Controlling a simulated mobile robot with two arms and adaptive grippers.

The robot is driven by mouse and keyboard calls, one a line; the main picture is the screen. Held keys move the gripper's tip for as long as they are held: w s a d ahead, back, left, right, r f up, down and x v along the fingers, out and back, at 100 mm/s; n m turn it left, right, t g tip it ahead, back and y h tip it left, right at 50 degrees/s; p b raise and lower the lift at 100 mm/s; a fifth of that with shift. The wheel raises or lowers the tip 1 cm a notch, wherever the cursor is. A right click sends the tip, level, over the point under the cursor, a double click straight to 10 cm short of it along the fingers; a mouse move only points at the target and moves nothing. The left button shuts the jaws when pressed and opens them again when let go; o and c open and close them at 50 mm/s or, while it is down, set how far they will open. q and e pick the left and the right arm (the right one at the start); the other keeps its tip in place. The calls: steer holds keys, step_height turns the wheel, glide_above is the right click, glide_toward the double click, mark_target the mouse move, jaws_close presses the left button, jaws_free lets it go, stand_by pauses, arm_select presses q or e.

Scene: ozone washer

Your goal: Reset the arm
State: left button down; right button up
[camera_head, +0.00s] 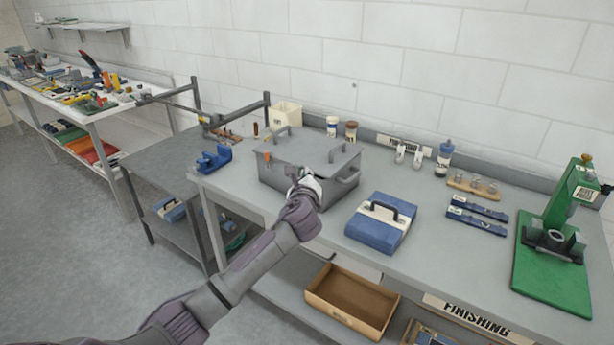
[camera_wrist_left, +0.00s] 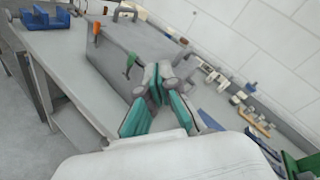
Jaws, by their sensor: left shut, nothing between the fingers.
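My left arm comes in from the lower left in the head view. Its gripper (camera_head: 294,178) is in front of the grey lidded washer box (camera_head: 278,176), near its front face. In the left wrist view the gripper's fingers (camera_wrist_left: 158,80) are together and empty. The box (camera_wrist_left: 105,70) stands just beyond them there, with an orange part (camera_wrist_left: 97,29) and a green part (camera_wrist_left: 131,64) on its front. The box lid (camera_head: 312,149) is down. Whether the fingertips touch the box is unclear. My right gripper is in neither view.
A blue case (camera_head: 378,234) with a black handle lies right of the box. A green press (camera_head: 555,255) stands at the far right. Blue bars (camera_head: 478,217) and bottles (camera_head: 444,158) are behind. A blue vise (camera_head: 213,159) is left. A cardboard bin (camera_head: 350,300) is on the lower shelf.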

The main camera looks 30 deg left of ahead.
arm_select(q)
steer(key=shift+w+a+f, duration=0.1)
stand_by(0.3)
steer(key=s+d+f+n+g+h+b, duration=0.1)
steer(key=s+d+f+n+g, duration=0.15)
steer(key=s+f, duration=0.75)
steer(key=s+d+f+n+g+h+b, duration=0.1)
steer(key=s+f+n+g+h, duration=0.15)
steer(key=f, duration=1.55)
steer(key=s+d+f+n+g+h, duration=0.1)
steer(key=s+f+n+g, duration=0.3)
steer(key=f, duration=1)
steer(key=s+d+f+n+g+h+b, duration=0.1)
steer(key=s+d+f+n, duration=0.1)
steer(key=s+f, duration=0.75)
steer(key=s+d+f+n+g+h, duration=0.1)
steer(key=s+d+f+n, duration=0.15)
steer(key=s+f, duration=0.7)
steer(key=s+d+f+n+g, duration=0.1)
steer(key=s+d+f+n, duration=0.1)
steer(key=s, duration=1.1)
steer(key=s+d+f+n+g+b, duration=0.1)
steer(key=s+d+f+n+g, duration=0.1)
steer(key=s, duration=1.2)
steer(key=d+f+n, duration=0.1)
steer(key=n, duration=0.1)
steer(key=shift+n+h, duration=0.35)
